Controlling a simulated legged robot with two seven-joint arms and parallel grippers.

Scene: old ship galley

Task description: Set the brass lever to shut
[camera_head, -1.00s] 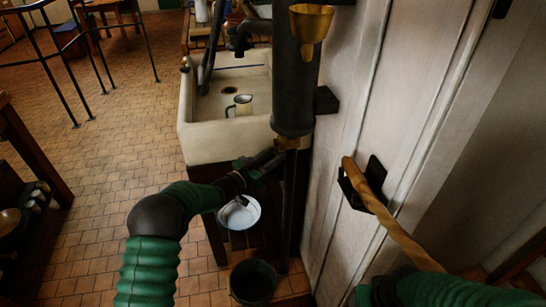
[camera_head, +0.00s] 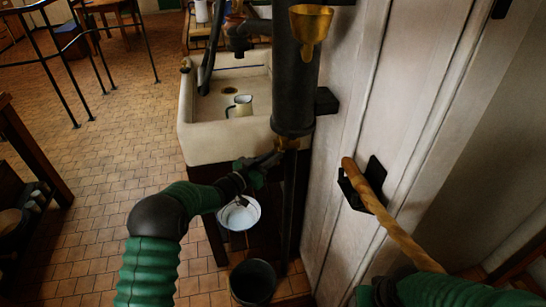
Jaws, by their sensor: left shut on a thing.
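A dark upright cylinder (camera_head: 294,95) stands against the white wall, with a brass fitting (camera_head: 287,144) under its lower end. My left gripper (camera_head: 274,157) reaches in from the left and is shut at this fitting. What it grips looks like the brass lever, but the dark fingers hide most of it, and I cannot read its setting. My right arm's green sleeve shows at the bottom right; its gripper cannot be made out.
A brass funnel (camera_head: 311,27) sits high on the cylinder. A white sink (camera_head: 205,145) with a jug (camera_head: 243,105) stands behind. A white pan (camera_head: 238,213) and a dark bucket (camera_head: 253,282) are below. A wooden bar (camera_head: 398,232) rests on a wall bracket at right.

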